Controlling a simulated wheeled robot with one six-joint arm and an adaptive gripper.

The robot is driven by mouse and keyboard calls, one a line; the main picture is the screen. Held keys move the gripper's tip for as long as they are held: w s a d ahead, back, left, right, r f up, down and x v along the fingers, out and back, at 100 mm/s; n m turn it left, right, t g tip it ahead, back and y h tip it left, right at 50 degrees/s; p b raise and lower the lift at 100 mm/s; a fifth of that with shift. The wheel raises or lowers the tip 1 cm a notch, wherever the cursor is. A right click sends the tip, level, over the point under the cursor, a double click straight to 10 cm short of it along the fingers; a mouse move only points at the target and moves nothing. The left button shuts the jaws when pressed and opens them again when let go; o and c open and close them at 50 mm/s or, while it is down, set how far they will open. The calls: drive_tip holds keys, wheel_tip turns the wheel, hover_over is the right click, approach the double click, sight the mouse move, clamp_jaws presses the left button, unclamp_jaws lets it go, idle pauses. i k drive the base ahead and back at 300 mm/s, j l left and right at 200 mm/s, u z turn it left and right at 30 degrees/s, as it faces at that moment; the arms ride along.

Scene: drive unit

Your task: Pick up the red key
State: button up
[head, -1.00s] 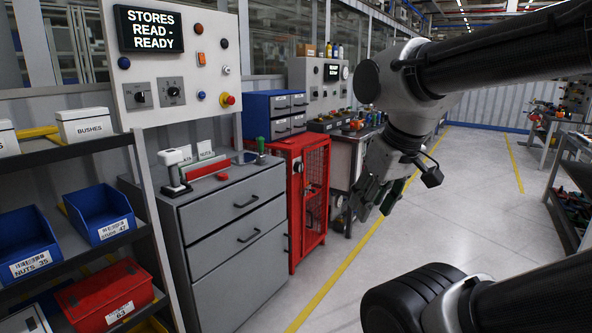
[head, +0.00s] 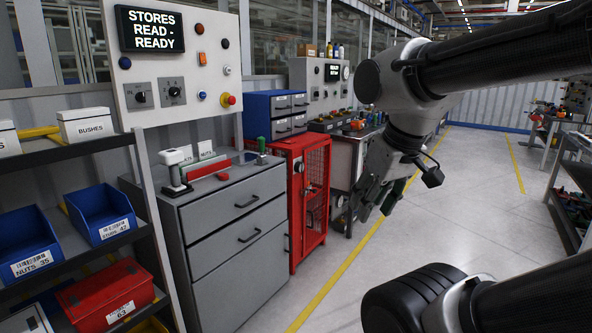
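I cannot pick out a red key for certain. A small red item (head: 222,177) lies on top of the grey drawer cabinet (head: 232,238), in front of a longer red bar (head: 207,167); it is too small to tell its shape. My gripper (head: 374,202) hangs pointing down over the aisle, right of the red mesh cabinet and well away from the grey cabinet top. Its dark fingers look spread, with nothing seen between them.
A white scanner-like device (head: 175,170) and a green-topped item (head: 261,146) stand on the grey cabinet. A red mesh cabinet (head: 312,195) stands beside it. Shelves with blue bins (head: 100,212) are at left. The floor (head: 450,220) at right is clear.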

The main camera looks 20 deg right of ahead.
sight(222, 176)
drive_tip(key=i+l+u, duration=0.1)
drive_tip(key=i, duration=0.45)
drive_tip(key=i+l+u, duration=0.1)
drive_tip(key=i+l, duration=0.25)
drive_tip(key=i, duration=0.2)
drive_tip(key=i+l+u, duration=0.1)
drive_tip(key=i+l, duration=0.2)
drive_tip(key=i, duration=0.2)
drive_tip(key=i+l+u, duration=0.1)
drive_tip(key=i+l, duration=0.25)
drive_tip(key=i, duration=0.2)
